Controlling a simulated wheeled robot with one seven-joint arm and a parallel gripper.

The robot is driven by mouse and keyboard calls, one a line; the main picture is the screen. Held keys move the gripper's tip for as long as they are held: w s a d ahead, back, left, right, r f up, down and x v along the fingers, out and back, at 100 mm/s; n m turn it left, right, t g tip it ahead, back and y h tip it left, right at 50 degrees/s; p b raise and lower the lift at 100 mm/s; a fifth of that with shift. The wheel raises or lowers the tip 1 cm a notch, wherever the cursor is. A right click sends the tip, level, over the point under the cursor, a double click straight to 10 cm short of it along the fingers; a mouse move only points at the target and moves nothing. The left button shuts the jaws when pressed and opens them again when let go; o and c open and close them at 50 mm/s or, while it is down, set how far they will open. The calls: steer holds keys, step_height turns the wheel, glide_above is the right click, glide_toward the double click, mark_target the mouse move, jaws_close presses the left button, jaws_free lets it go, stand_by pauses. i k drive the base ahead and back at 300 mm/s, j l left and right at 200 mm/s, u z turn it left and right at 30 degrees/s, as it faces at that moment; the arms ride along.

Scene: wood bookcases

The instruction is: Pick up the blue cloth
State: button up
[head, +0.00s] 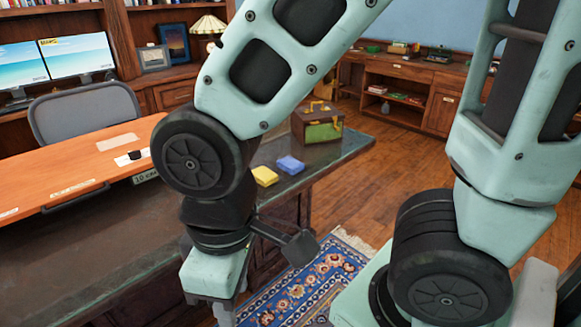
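The blue cloth (290,165) lies folded on the dark desk top, near its right-hand part. A yellow cloth (264,176) lies just left of it, close beside it. My gripper (222,312) hangs low at the bottom of the head view, in front of the desk and nearer to me than the cloth. Its fingers are mostly cut off by the lower edge, so I cannot see whether it is open or shut. My arm passes close to the left of the cloths and hides part of the desk.
A brown and green box (317,123) stands on the desk behind the cloths. An orange wooden board (75,168) covers the desk's left part, with a grey chair (85,112) behind. A patterned rug (310,284) lies on the floor. Open wood floor (385,165) is to the right.

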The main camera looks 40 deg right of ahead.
mark_target(290, 165)
steer(key=z, duration=0.75)
